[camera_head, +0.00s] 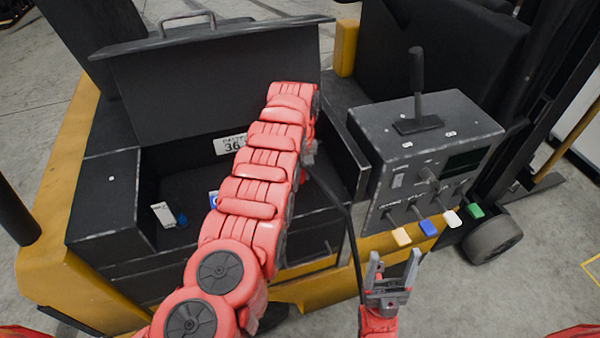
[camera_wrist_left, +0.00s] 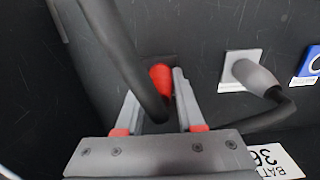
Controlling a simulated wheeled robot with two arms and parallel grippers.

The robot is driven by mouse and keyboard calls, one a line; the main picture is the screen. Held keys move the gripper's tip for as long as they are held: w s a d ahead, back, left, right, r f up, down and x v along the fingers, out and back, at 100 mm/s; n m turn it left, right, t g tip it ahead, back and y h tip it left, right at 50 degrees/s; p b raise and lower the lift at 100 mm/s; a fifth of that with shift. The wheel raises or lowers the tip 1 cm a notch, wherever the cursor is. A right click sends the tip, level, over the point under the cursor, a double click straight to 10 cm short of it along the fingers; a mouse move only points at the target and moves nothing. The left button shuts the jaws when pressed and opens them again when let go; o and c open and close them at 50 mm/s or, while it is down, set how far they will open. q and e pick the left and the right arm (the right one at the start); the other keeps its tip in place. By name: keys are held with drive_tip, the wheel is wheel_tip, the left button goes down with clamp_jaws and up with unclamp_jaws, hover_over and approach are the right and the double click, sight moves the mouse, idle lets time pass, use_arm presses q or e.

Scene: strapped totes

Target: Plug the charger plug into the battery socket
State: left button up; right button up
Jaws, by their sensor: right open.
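In the left wrist view, a thick black cable (camera_wrist_left: 130,62) comes down from the upper left to the charger plug, whose red part (camera_wrist_left: 160,77) shows between my left gripper's fingers (camera_wrist_left: 157,88). The fingers close around it; the cable hides part of the grip. The red end points at the dark wall, and I cannot tell whether it touches. To the right, a grey connector (camera_wrist_left: 254,76) with a black cable sits on a light plate (camera_wrist_left: 229,72). I cannot tell which fitting is the battery socket. My right gripper (camera_head: 391,258) is open and empty, in front of the truck.
The yellow and black truck's compartment is open, its lid (camera_head: 200,85) raised. A control box (camera_head: 425,150) with a lever stands to the right. A black cable (camera_head: 350,225) hangs over the compartment's front edge. My red left arm hides much of the compartment.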

use_arm(q)
drive_tip(key=shift+o, duration=0.8)
wheel_tip(320, 180, up, 8)
drive_tip(key=b, duration=0.3)
drive_tip(key=shift+w, duration=0.1)
wheel_tip(320, 180, up, 4)
drive_tip(key=shift+a+r+p, duration=0.15)
drive_tip(key=shift+r+p, duration=0.05)
drive_tip(key=shift+p, duration=0.4)
wheel_tip(320, 180, up, 5)
drive_tip(key=p, duration=0.5)
